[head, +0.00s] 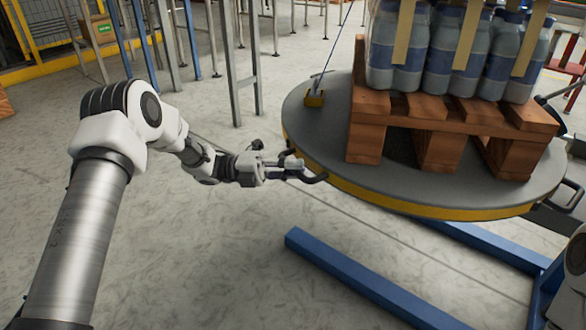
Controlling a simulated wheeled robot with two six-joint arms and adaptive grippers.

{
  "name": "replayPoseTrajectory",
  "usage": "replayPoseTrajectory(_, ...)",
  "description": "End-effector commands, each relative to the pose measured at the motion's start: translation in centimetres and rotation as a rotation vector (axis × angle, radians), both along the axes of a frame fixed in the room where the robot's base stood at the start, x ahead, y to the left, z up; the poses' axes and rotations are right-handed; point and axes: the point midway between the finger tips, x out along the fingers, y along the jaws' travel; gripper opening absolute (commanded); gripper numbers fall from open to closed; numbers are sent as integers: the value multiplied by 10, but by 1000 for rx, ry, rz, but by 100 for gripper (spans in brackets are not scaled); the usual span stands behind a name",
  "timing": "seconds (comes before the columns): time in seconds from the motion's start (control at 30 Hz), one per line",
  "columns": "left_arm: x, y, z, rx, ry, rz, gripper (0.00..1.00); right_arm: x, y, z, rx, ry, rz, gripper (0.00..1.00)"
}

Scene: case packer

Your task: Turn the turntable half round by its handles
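The turntable (300,125) is a round grey disc with a yellow rim at the right. A black curved handle (316,179) sticks out from its near left rim. Another black handle (563,205) shows at its near right rim. My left gripper (292,165) is at the near left handle, with its fingertips at or touching it. I cannot tell if the fingers are closed around the bar. My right gripper is not in view; only a white part of my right arm shows at the lower right edge.
A wooden pallet (447,112) loaded with wrapped blue-capped bottles (400,45) stands on the turntable. A yellow block (314,100) with a thin line sits near its left edge. Blue floor beams (365,282) lie below. Metal legs stand behind. The floor at centre left is clear.

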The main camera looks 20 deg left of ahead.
Motion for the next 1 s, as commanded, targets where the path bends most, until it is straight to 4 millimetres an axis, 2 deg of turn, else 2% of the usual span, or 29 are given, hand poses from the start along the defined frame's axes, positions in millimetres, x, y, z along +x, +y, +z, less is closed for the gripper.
replayPoseTrajectory(0.03, 0, 0, -1, 1, 1, -1, 36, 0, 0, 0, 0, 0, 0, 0)
replayPoseTrajectory(0.07, 0, 0, -1, 1, 1, -1, 41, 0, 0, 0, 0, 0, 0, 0)
replayPoseTrajectory(0.37, 0, 1, 0, -1, 0, 0, 41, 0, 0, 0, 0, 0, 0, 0)
replayPoseTrajectory(0.47, -1, 9, -1, -1, -1, 2, 41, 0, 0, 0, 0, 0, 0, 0)
replayPoseTrajectory(0.57, -5, 27, -4, -2, -2, 4, 41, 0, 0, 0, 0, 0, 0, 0)
replayPoseTrajectory(0.8, -18, 87, -13, 0, -1, 4, 41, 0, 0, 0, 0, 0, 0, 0)
replayPoseTrajectory(1.0, -24, 114, -17, 0, 0, 1, 41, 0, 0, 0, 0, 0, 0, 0)
